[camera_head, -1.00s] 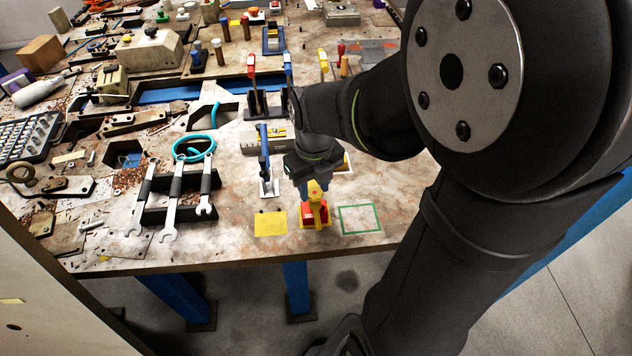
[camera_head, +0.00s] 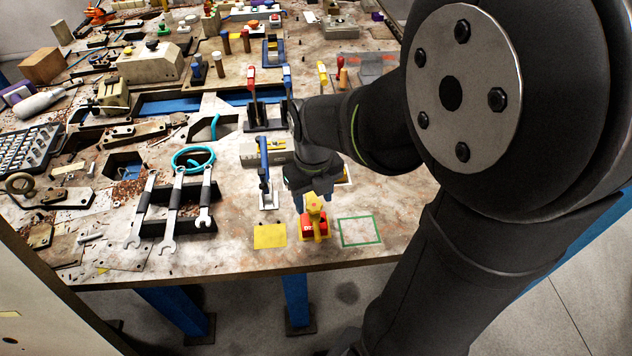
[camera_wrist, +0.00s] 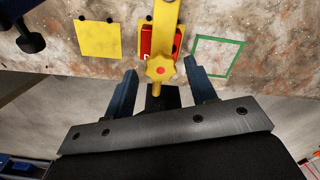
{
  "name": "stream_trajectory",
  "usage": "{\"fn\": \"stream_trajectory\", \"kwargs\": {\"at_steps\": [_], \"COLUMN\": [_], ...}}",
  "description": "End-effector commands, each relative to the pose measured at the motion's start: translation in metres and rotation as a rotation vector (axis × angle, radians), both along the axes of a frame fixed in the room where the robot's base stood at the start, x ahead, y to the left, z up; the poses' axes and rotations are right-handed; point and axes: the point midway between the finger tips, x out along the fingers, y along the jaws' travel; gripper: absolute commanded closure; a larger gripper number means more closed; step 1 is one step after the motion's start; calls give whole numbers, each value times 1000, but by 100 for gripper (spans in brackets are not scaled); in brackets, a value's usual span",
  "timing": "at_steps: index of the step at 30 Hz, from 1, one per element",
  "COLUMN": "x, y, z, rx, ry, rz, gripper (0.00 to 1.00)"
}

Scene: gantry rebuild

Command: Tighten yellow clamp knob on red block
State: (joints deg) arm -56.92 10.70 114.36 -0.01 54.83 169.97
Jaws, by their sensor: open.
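The red block (camera_head: 305,226) sits near the front edge of the workbench, between a yellow square and a green outlined square. A yellow clamp (camera_head: 318,222) stands over it with a yellow star-shaped knob (camera_head: 314,203). In the wrist view the knob (camera_wrist: 160,69) lies just beyond and between my fingertips, with the red block (camera_wrist: 147,42) partly hidden behind the clamp. My gripper (camera_wrist: 162,76) is open, its two blue fingers on either side of the knob with gaps. I cannot tell whether they touch anything. In the head view the arm's wrist partly hides my gripper.
A yellow square (camera_head: 270,236) is left of the clamp and a green outline (camera_head: 360,217) is right. A blue-handled toggle clamp (camera_head: 265,170) stands close behind left. Wrenches (camera_head: 172,212) lie farther left. The bench's front edge is close.

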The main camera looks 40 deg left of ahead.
Motion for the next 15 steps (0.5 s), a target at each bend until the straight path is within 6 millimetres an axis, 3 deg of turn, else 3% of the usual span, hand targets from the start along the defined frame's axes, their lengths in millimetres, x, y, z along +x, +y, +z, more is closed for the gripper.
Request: {"fn": "stream_trajectory", "kwargs": {"at_steps": [5,15], "x": [0,0], "y": [1,1], "z": [21,103], "rx": [5,7], "ry": [-3,-4], "rz": [0,0], "gripper": [49,49]}}
